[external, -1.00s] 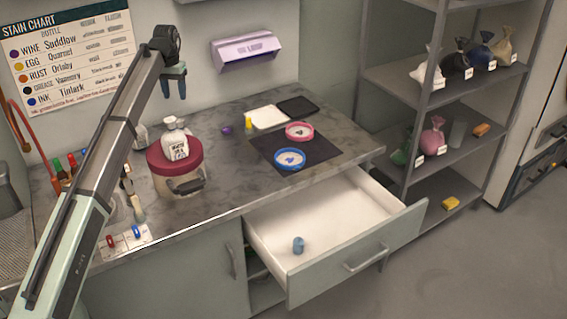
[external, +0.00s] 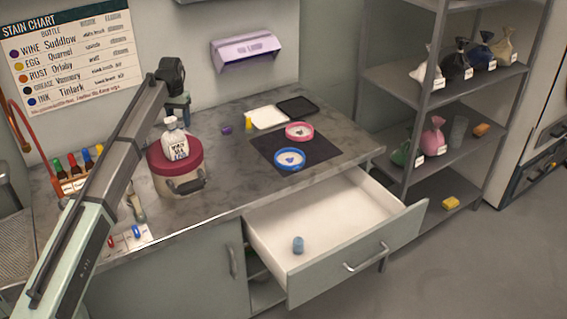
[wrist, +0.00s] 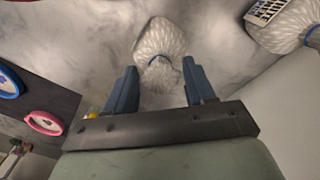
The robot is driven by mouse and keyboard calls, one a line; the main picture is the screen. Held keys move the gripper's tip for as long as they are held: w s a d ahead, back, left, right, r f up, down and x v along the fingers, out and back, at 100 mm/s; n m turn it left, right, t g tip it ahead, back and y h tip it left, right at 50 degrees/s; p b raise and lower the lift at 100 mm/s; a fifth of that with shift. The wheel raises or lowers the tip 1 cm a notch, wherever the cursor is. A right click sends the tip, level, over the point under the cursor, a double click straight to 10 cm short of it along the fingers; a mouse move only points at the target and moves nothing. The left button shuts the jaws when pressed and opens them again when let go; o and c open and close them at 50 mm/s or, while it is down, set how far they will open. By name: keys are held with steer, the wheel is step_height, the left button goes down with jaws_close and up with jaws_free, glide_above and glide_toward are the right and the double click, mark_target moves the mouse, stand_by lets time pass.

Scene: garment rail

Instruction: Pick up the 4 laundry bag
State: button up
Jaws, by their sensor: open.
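A white patterned cloth bag with a blue tie (wrist: 160,42) lies on the marble counter in the wrist view, just ahead of and partly between my fingers. My gripper (wrist: 160,64) is open, one blue finger on each side of the bag's neck; I cannot tell whether they touch it. A second white bag with a printed label (wrist: 292,25) is at the upper right. In the external view a labelled white bag (external: 175,140) stands on the red-lidded pot (external: 178,180), and my gripper (external: 179,108) is above and behind it. The other bag is hidden there. I cannot read a 4 on either.
A blue dish (external: 290,159) and a pink dish (external: 299,131) sit on a dark mat. An open drawer (external: 330,220) holds a small blue item. A rack (external: 405,85) at right holds several tagged bags. Bottles (external: 75,165) stand at the left.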

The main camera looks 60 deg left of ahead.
step_height(320, 180, down, 2)
steer(key=shift+f, duration=0.2)
jaws_close()
stand_by(0.4)
